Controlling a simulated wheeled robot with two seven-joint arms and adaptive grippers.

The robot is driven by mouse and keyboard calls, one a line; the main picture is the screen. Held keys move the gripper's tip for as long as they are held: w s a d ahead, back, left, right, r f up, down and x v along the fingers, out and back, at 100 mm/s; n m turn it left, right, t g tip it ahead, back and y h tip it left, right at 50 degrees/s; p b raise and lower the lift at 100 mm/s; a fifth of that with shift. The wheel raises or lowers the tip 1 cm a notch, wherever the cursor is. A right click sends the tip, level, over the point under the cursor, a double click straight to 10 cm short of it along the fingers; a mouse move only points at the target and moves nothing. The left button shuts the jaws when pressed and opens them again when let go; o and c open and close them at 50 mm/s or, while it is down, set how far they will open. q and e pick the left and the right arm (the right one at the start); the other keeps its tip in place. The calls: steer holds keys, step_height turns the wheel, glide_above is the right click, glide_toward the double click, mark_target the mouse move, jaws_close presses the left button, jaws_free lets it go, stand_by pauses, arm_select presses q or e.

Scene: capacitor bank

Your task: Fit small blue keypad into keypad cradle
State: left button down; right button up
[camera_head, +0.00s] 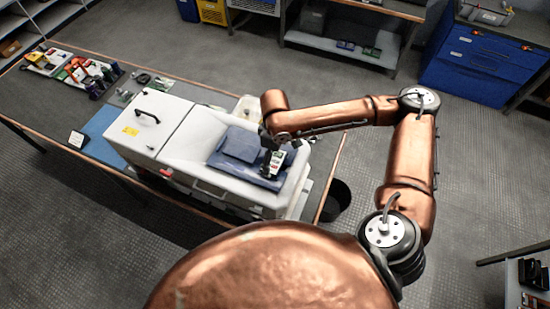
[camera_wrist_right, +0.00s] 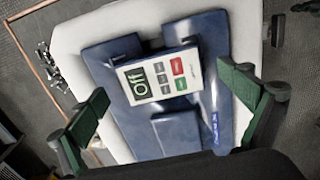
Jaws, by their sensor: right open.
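A keypad (camera_wrist_right: 157,78) shows in the right wrist view, with a white face, a display reading "Off" and grey, red and green buttons. It lies slightly tilted on a blue moulded panel (camera_wrist_right: 130,118); whether it sits in a cradle there I cannot tell. In the head view the keypad (camera_head: 273,163) is near the right edge of the blue panel (camera_head: 228,163). My right gripper (camera_wrist_right: 165,82) is open, its green-padded fingers spread to either side of the keypad with gaps. In the head view my right gripper (camera_head: 277,146) is partly hidden by its wrist. My left gripper is not in view.
The blue panel lies on a white machine (camera_head: 165,125) on a long grey bench (camera_head: 195,90). Coloured tools (camera_head: 90,72) lie at the bench's far left. A dark bin (camera_head: 336,198) stands by its right end. A blue cabinet (camera_head: 480,65) stands back right.

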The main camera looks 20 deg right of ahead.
step_height(320, 180, up, 11)
stand_by(0.3)
steer(key=shift+d, duration=0.1)
